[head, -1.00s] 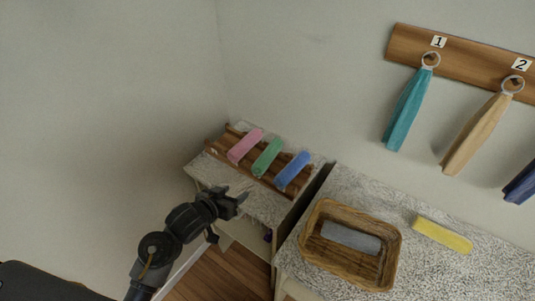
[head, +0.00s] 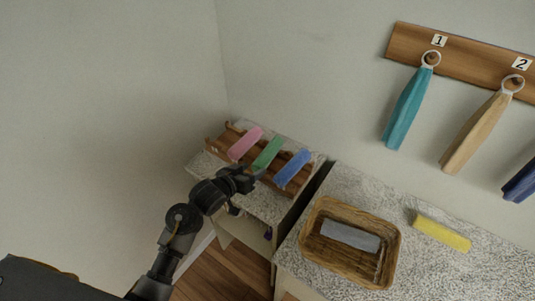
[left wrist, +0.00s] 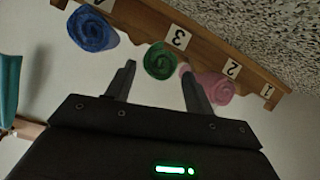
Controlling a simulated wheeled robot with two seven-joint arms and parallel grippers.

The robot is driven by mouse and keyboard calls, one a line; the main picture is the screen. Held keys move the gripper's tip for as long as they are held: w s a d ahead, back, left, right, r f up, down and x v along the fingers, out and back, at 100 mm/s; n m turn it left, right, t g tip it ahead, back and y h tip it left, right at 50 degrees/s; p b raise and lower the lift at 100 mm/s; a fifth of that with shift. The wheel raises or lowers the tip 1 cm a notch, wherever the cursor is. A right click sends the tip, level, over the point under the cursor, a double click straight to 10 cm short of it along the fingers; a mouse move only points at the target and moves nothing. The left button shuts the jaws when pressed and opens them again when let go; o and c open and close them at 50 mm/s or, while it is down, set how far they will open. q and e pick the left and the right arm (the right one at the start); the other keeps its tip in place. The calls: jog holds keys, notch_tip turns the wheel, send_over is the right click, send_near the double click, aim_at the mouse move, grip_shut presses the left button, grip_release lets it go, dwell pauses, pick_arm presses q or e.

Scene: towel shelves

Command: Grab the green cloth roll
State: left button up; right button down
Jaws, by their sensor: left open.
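The green cloth roll (head: 267,153) lies on a wooden rack between a pink roll (head: 245,144) and a blue roll (head: 292,168). My left gripper (head: 248,175) is at the near end of the green roll in the head view. In the left wrist view the green roll (left wrist: 162,62) shows its spiral end between the two open fingers of my left gripper (left wrist: 158,80), with nothing held. The pink roll (left wrist: 214,88) is close to the right finger there. Whether a finger touches a roll, I cannot tell. My right gripper is not in view.
The wooden rack (left wrist: 222,50) carries number labels. Teal (head: 407,110) and tan (head: 472,132) towels hang from a wall board (head: 468,68).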

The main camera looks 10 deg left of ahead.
aim_at(255, 167)
pick_arm(q)
jog(key=p+x, duration=0.1)
jog(key=x, duration=0.4)
jog(key=shift+w, duration=0.1)
jog(key=shift+r, duration=0.1)
jog(key=c, duration=0.6)
notch_tip(255, 167, up, 10)
